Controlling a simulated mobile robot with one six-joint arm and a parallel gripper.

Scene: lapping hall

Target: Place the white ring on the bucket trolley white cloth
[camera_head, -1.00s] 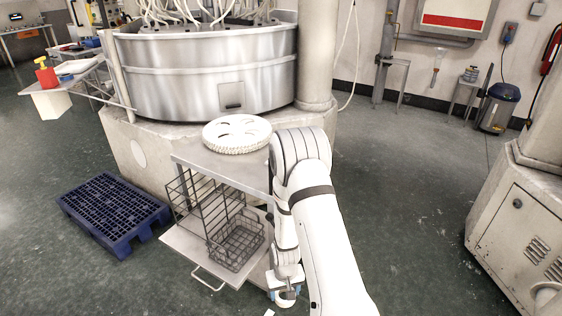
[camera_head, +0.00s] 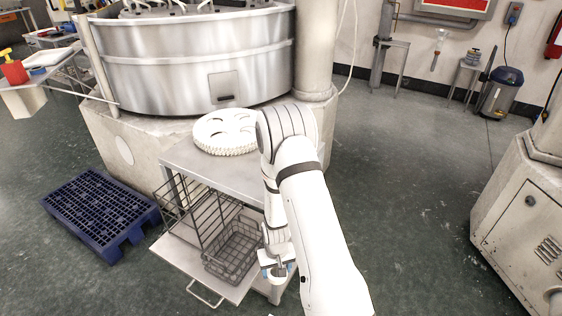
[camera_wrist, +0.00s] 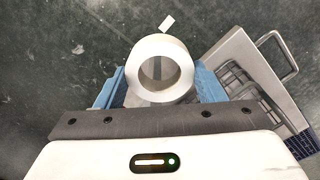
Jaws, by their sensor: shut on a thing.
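The white ring (camera_wrist: 160,71) is a thick, smooth hoop, seen almost end-on in the wrist view. It sits between the blue fingers of my gripper (camera_wrist: 160,88), which is shut on it. In the head view my gripper (camera_head: 278,270) hangs low at the front right corner of the wire-basket trolley; the ring is hard to make out there. I cannot pick out a bucket trolley or its white cloth in either view.
A steel-topped trolley (camera_head: 235,178) carries a white toothed disc (camera_head: 225,133) and wire baskets (camera_head: 232,248) below. Behind it stands a large steel tub (camera_head: 195,65). A blue pallet (camera_head: 98,207) lies left. Floor on the right is open, up to a grey cabinet (camera_head: 520,215).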

